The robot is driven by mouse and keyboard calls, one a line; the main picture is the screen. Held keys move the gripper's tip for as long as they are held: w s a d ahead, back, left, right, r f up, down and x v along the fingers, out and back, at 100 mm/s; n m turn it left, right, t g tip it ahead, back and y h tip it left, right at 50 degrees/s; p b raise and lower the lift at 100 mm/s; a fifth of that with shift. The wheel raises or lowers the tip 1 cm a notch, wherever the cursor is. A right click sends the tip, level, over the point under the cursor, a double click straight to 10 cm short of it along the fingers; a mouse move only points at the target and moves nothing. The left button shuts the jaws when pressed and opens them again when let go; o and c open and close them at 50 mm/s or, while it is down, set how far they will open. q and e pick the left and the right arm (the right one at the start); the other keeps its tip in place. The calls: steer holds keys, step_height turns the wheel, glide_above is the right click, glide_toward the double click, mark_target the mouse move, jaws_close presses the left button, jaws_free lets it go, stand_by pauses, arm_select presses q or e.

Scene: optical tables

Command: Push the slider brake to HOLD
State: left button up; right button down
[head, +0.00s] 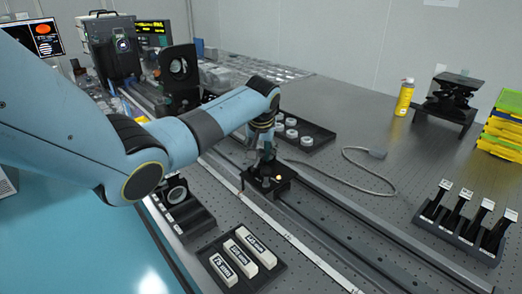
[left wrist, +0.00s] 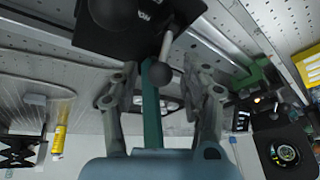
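The slider (head: 268,180) is a black block on the long rail in the middle of the table. In the left wrist view its black body (left wrist: 125,40) fills the top, with small white lettering too small to read. A brake lever with a dark ball knob (left wrist: 161,74) sticks out from it. My left gripper (head: 263,152) is just above the slider. In the left wrist view the gripper (left wrist: 163,88) is open, one finger to each side of the knob, apart from it. The brake's setting cannot be read. My right gripper is not in view.
The rail (head: 345,228) runs on to the lower right. A tray of labelled white blocks (head: 240,255) lies in front. A black tray with white round parts (head: 300,132) stands behind the slider. A grey cable (head: 365,165) lies to the right. A black holder (head: 465,228) stands at far right.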

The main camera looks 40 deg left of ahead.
arm_select(q)
jaws_close()
